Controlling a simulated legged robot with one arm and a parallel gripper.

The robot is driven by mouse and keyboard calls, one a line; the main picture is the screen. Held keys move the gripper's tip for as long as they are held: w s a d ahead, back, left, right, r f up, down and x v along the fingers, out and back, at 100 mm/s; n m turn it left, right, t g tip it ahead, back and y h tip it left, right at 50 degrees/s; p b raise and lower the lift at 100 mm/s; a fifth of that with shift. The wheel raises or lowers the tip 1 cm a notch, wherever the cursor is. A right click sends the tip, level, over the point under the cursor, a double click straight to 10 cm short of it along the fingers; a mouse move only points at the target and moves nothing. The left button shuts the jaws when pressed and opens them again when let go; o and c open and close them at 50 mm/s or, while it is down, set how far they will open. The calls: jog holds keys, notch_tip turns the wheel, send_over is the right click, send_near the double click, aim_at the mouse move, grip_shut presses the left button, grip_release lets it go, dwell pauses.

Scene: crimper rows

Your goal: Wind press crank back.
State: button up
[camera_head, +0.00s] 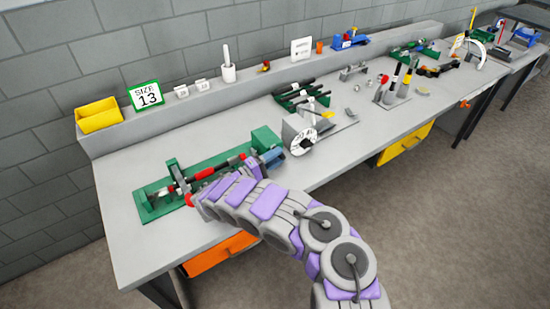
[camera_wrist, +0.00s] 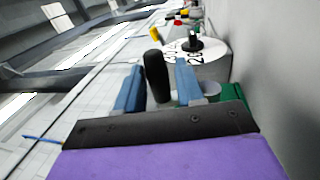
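The green press (camera_head: 150,205) lies along the front left of the bench, with a rod and red parts on it and a green block (camera_head: 265,138) at its right end. My gripper (camera_head: 271,157) is beside that block. In the wrist view, a black upright handle, likely the crank's grip (camera_wrist: 156,76), stands between the two blue fingers of my gripper (camera_wrist: 158,88). Narrow gaps seem to show beside it, so the fingers look open around it. The rest of the crank is hidden by my gripper and arm. A piece of green (camera_wrist: 236,96) shows at the right.
A grey device with a white numbered dial (camera_head: 303,143) stands just right of my gripper, and it shows ahead in the wrist view (camera_wrist: 212,52). A green rack (camera_head: 300,95) and several tools lie farther along the bench. A yellow bin (camera_head: 98,115) and size sign (camera_head: 146,96) are on the ledge.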

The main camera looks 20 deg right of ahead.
jog(key=shift+r, duration=0.1)
notch_tip(320, 180, up, 3)
jog(key=shift+w+r+p, duration=0.1)
jog(key=shift+w+p, duration=0.05)
jog(key=shift+p, duration=0.6)
jog(key=o, duration=0.3)
jog(key=s, duration=0.1)
jog(key=s+p, duration=0.1)
jog(key=shift+s+r, duration=0.3)
jog(key=s, duration=0.2)
jog(key=s+r+p, duration=0.1)
jog(key=s, duration=0.3)
jog(key=shift+s+a+r+p, duration=0.2)
jog(key=shift+s+a+p, duration=0.1)
jog(key=shift+a+p, duration=0.1)
jog(key=c, duration=0.3)
jog(key=s+p, duration=0.2)
jog(key=s, duration=0.5)
jog(key=shift+a+f, duration=0.25)
